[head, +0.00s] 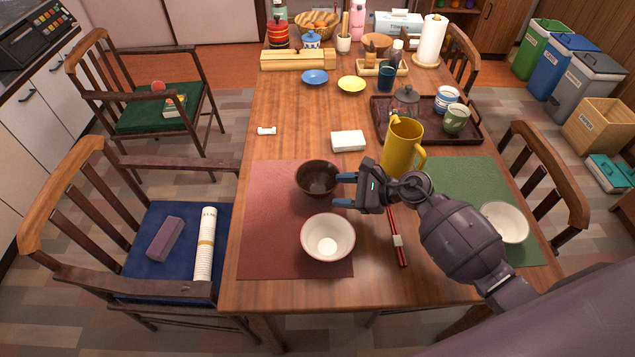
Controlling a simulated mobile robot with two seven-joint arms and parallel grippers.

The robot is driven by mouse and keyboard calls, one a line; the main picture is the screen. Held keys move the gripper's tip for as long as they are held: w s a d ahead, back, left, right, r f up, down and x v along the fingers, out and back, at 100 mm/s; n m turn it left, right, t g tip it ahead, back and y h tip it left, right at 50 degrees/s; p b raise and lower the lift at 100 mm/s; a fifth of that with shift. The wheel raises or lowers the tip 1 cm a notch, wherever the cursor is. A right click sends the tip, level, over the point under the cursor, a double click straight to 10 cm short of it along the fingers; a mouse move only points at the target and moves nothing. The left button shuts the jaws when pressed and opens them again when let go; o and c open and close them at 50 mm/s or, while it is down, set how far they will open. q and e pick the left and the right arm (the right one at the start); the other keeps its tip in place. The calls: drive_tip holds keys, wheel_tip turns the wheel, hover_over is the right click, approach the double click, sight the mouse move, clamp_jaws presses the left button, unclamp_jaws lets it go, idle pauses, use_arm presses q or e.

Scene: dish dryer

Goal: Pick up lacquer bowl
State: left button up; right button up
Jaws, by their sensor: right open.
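A dark brown lacquer bowl (316,180) stands upright on the red placemat (268,215) near the middle of the table. It looks empty. My right gripper (340,190) comes in from the right with its jaws open. Its two blue-tipped fingers point left at the bowl's right side, the upper fingertip close to the rim. I cannot tell whether a finger touches the bowl. My left gripper is not in view.
A white bowl with a red rim (328,238) stands just in front. Red chopsticks (397,238) lie below my right gripper. A yellow pitcher (402,145) stands behind it, and a white box (348,141) lies beyond the bowl. The placemat's left part is clear.

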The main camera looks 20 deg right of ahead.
sight(323, 193)
drive_tip(key=shift+x, duration=2.75)
drive_tip(key=shift+s, duration=0.1)
drive_tip(key=shift+c, duration=0.3)
clamp_jaws()
